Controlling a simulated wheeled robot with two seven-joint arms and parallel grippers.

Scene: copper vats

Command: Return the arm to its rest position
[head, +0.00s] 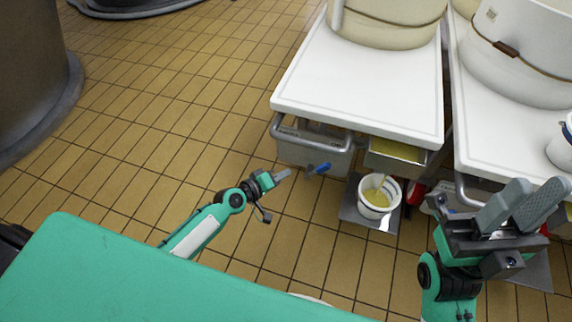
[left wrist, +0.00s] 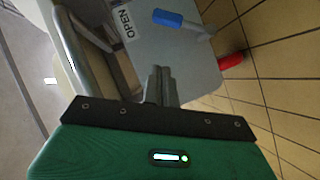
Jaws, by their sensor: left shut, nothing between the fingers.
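My left gripper (head: 283,174) is low over the tiled floor in the head view, in front of the white-topped stand. Its fingers are shut with nothing between them, and they also show together in the left wrist view (left wrist: 159,72). My left arm reaches out from behind the green surface at the bottom left. My right gripper (head: 538,190) is at the right of the head view, raised in front of the right stand. Its two grey fingers stand apart and hold nothing visible.
A white bucket (head: 380,197) with yellowish liquid stands on a metal plate.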

